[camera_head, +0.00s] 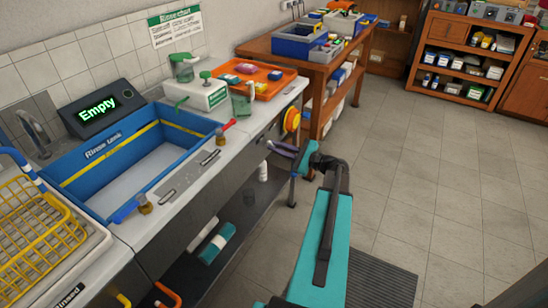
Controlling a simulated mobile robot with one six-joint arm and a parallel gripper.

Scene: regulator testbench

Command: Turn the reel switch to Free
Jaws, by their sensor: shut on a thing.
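A yellow and orange round reel (291,120) is mounted on the front face of the bench, near its far right end. My gripper (271,146) is at the bench front, just below and left of the reel. Its fingers point left toward the front panel and are shut on a small part there, which I take to be the reel switch. The fingers hide most of it, and no label or switch position can be read.
The blue rinse basin (84,184), a grey display reading "Empty" (97,108) and an orange tray (283,80) are on the bench (210,182). A yellow wire basket (38,228) stands at the left. The tiled floor (445,185) at the right is clear.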

